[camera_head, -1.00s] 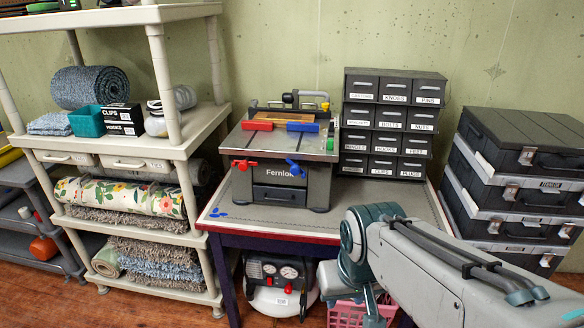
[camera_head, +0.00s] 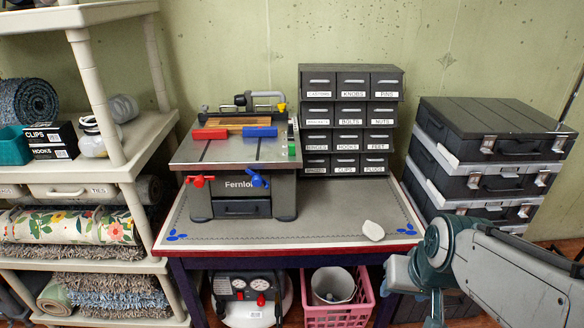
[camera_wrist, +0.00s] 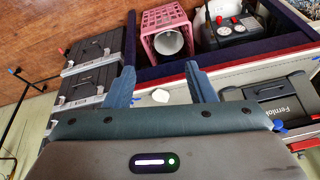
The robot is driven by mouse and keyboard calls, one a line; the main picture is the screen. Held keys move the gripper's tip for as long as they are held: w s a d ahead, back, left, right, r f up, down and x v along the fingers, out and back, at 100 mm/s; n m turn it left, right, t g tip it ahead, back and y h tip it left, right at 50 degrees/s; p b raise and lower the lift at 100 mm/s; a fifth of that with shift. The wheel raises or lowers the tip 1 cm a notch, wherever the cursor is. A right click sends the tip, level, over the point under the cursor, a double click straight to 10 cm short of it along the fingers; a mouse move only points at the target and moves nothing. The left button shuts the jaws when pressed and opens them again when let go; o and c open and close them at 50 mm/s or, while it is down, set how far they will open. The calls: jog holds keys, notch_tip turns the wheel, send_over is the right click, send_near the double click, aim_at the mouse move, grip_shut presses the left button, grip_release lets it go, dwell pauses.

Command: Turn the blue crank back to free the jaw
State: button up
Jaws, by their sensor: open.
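The blue crank (camera_head: 259,180) is on the right of the front of the grey Fernlok bench machine (camera_head: 240,182), above its drawer. A red crank (camera_head: 199,181) is on the left. On the machine's top, a blue jaw (camera_head: 260,132) and a red jaw (camera_head: 209,134) stand in front of a wooden strip (camera_head: 235,122). I cannot tell how tightly the jaws bear on it. My gripper (camera_wrist: 158,68) is open and empty in the wrist view, away from the crank. In the head view my arm is at the lower right, clear of the machine.
A pale stone-like piece (camera_head: 373,230) lies on the table (camera_head: 320,226) right of the machine. Labelled drawers (camera_head: 350,120) stand behind it. Stacked black cases (camera_head: 490,150) are at the right and shelves (camera_head: 95,175) at the left. A pink crate (camera_head: 337,315) is below.

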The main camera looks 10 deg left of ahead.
jog(key=w+a+f+n+t+y, duration=0.1)
jog(key=w+a+f+t+y, duration=0.15)
jog(key=w+a, duration=0.75)
jog(key=n+t+y+p, duration=0.25)
jog(key=n+t, duration=0.35)
jog(key=t, duration=0.5)
send_near(257, 184)
jog(key=shift+h, duration=0.4)
jog(key=p+x, duration=0.3)
jog(key=x, duration=0.7)
jog(key=shift+w+a, duration=0.2)
jog(key=c, duration=1)
